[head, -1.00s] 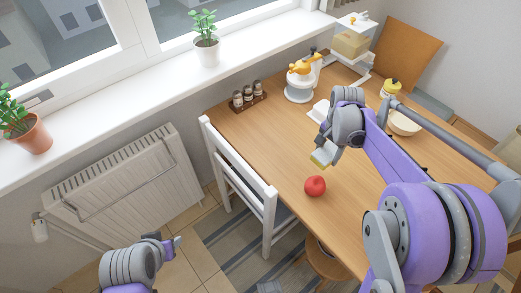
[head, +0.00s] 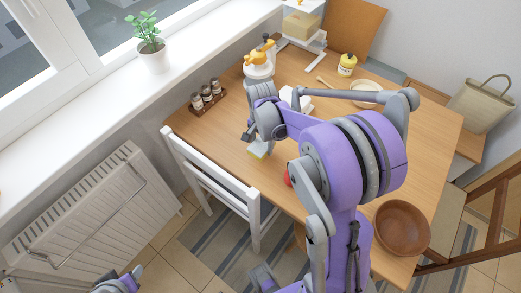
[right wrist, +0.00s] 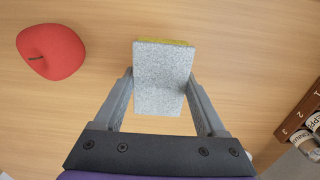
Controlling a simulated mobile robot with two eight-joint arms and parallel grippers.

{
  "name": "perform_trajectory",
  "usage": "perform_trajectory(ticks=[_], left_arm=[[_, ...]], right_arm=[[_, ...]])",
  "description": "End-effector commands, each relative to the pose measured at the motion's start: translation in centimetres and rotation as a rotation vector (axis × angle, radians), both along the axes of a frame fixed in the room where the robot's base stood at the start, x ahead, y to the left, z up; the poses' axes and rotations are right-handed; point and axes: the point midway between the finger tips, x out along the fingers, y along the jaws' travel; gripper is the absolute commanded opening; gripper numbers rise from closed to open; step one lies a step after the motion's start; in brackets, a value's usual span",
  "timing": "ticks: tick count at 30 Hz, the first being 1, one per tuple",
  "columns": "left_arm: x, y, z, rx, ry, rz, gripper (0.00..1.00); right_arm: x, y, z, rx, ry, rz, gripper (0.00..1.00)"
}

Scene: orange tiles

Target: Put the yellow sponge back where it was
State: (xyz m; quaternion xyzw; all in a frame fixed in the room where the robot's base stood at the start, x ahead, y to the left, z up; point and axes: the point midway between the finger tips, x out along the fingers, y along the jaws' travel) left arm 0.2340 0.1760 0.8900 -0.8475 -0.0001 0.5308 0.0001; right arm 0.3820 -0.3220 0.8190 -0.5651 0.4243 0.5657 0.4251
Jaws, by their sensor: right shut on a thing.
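The yellow sponge (head: 258,150) is in my right gripper (head: 256,143), over the table's left part, near the white chair. In the right wrist view the sponge (right wrist: 161,85) shows a grey face with a yellow edge at its far side, between the two fingers of my right gripper (right wrist: 161,95). Whether it touches the table (head: 215,128) I cannot tell. My left gripper (head: 131,278) is low at the left, away from the table; its jaws are too small to judge.
A red apple (head: 288,178), partly behind my right arm, lies near the sponge; it also shows in the wrist view (right wrist: 52,52). A spice rack (head: 208,97) stands at the table's left edge, the white chair (head: 215,185) in front. A wooden bowl (head: 401,228) sits at right.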

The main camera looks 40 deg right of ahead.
Motion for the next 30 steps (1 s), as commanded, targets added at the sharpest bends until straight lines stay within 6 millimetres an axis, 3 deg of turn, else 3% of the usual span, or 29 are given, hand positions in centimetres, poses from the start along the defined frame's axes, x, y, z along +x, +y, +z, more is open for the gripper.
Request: perform_trajectory(ticks=[7,19,20,21,24,30], left_arm=[[-0.1,0.0,-0.3,0.000,0.001,0.000,0.50],[-0.1,0.0,-0.7,0.000,0.003,0.000,0.50],[-0.1,0.0,-0.7,0.000,0.003,0.000,0.50],[-0.1,0.0,-0.7,0.000,0.003,0.000,0.50],[-0.1,0.0,-0.6,0.000,0.003,0.000,0.50],[-0.1,0.0,-0.6,0.000,0.002,0.000,0.50]], right_arm=[[0.0,0.0,-3.3,0.000,0.000,0.001,0.21],[0.0,0.0,-3.9,0.000,0.000,0.001,0.21],[0.0,0.0,-3.9,0.000,0.000,0.001,0.75],[0.0,0.0,-3.8,0.000,0.000,0.001,0.82],[0.0,0.0,-3.8,0.000,0.000,0.001,1.00],[0.0,0.0,-3.7,0.000,0.000,0.001,1.00]])
